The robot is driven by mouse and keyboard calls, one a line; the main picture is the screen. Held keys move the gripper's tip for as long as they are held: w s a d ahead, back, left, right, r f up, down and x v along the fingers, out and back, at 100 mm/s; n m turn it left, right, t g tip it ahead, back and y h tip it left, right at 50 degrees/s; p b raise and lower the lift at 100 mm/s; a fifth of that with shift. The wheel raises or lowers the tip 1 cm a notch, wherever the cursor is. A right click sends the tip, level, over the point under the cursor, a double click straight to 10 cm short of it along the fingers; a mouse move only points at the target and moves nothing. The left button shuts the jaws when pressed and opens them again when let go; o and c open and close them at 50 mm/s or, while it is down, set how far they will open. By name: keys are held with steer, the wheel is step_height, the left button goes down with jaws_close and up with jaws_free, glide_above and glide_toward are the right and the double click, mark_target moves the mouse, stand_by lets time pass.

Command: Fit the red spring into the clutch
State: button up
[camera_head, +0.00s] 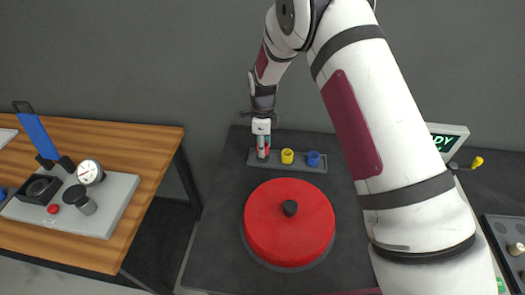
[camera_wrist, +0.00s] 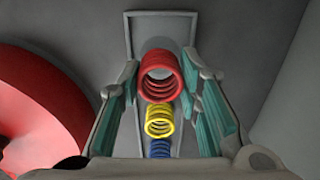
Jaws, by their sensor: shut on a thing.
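My gripper (camera_head: 263,150) points down over the left end of a grey spring tray (camera_head: 311,168). It is shut on the red spring (camera_wrist: 160,76), which sits between its two teal-padded fingers in the wrist view. The spring's base is at or very near the tray; I cannot tell whether it touches. A large round red piece with a black knob (camera_head: 290,208) lies on the dark bench in front of the tray. It also shows at the left of the wrist view (camera_wrist: 40,110). I cannot tell which part is the clutch; no open spring seat shows.
A yellow spring (camera_head: 287,156) and a blue spring (camera_head: 313,159) stand in the tray to the right of my gripper. A wooden table (camera_head: 150,150) with a grey gauge fixture (camera_head: 115,200) is at left. A lit green sign (camera_head: 444,142) and a yellow-knobbed lever (camera_head: 476,161) are at right.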

step_height(320, 180, up, 10)
steer(key=shift+r+b, duration=0.1)
steer(key=shift+b, duration=0.25)
